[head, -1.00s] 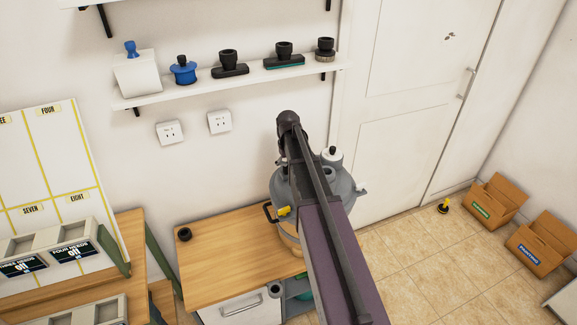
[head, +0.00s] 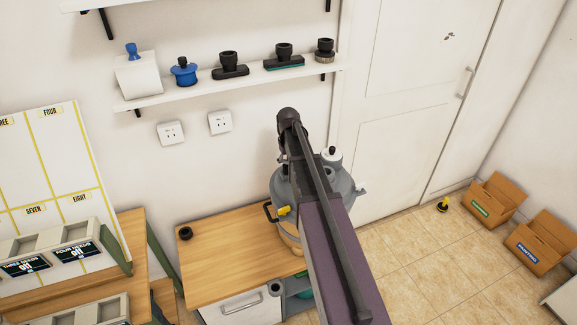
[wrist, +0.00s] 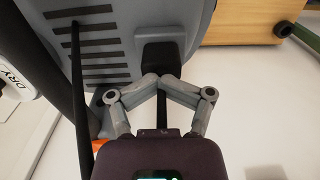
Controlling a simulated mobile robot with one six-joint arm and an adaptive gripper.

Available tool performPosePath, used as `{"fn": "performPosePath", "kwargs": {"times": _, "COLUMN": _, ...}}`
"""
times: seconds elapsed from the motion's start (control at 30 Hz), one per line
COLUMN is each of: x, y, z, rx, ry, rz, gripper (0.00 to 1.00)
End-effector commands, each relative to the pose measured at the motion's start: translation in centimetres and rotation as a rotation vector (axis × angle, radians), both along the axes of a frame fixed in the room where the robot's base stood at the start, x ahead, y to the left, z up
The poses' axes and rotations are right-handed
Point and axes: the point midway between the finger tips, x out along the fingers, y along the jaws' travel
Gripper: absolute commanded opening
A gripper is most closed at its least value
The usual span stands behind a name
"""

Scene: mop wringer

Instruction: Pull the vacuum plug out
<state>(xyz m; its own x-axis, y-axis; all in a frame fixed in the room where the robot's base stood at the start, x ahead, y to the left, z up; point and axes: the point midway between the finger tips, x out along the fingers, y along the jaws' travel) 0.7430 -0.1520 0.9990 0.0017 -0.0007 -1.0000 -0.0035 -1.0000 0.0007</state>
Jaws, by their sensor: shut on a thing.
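A black plug (wrist: 160,58) sits at a dark grey square housing on that side. My gripper (wrist: 160,82) has its fingertips brought together at the near end of the plug and is shut on it. I cannot tell how deep the plug sits. In the head view my arm hides the gripper and the plug.
The wooden cabinet top (head: 235,260) holds a small black ring (head: 185,233). Two wall sockets (head: 220,122) are under the shelf (head: 240,82) of nozzles. A white door (head: 405,110) is behind the vacuum. Open floor (head: 430,260) lies to the right, with cardboard boxes (head: 492,200) beyond.

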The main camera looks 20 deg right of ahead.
Motion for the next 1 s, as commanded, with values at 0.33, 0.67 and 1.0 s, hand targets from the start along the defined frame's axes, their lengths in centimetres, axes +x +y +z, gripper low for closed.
{"fn": "performPosePath", "kwargs": {"times": 0.33, "x": 0.0, "y": 0.15, "z": 0.49, "rx": 0.003, "ry": 0.0, "rz": 0.001, "gripper": 0.0}}
{"fn": "performPosePath", "kwargs": {"times": 0.67, "x": -0.04, "y": 0.09, "z": 0.86, "rx": 0.002, "ry": 0.0, "rz": 0.001, "gripper": 0.0}}
{"fn": "performPosePath", "kwargs": {"times": 1.0, "x": -0.11, "y": -0.01, "z": 0.84, "rx": 0.001, "ry": 0.002, "rz": -0.001, "gripper": 0.0}}
